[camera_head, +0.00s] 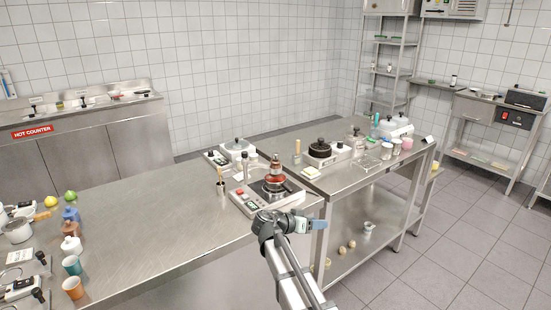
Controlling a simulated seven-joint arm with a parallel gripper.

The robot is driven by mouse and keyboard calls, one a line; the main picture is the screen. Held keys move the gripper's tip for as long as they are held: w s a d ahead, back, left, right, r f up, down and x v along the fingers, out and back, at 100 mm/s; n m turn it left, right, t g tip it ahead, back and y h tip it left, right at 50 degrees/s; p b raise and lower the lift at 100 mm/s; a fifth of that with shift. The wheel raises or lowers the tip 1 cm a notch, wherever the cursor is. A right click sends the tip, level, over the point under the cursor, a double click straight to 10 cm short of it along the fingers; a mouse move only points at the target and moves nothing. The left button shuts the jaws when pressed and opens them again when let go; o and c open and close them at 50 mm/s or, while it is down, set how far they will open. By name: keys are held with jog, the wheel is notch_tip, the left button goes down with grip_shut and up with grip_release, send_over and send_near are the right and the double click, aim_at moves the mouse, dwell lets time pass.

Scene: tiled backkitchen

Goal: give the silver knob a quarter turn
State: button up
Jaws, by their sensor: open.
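I cannot make out a silver knob for certain at this size. My gripper (320,224) is open and points right, just in front of the table's right end, to the lower right of the appliance. It looks empty and apart from the appliance. My wrist may hide part of the appliance's near edge.
The long steel table (165,225) has a wide clear middle. Cups and bottles stand at its left end. A second steel table (345,180) behind carries a black pot (320,149) and jars. A holder with utensils (221,186) stands left of the appliance. Open floor lies right.

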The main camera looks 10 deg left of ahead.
jog(key=w+a+r+m+t, duration=0.1)
jog(key=w+a+r+t, duration=0.1)
jog(key=a+r, duration=0.55)
jog(key=n+t+y, duration=0.1)
jog(key=t+y, duration=0.2)
jog(key=t, duration=0.3)
send_near(273, 156)
jog(key=x, duration=1.1)
jog(key=shift+w+d, duration=0.15)
jog(key=shift+d, duration=0.05)
jog(key=shift+c, duration=0.4)
jog(key=c, duration=0.9)
jog(key=shift+o, duration=0.2)
jog(key=shift+a+g+h, duration=0.1)
jog(key=shift+g+h, duration=0.3)
jog(key=shift+h, duration=0.1)
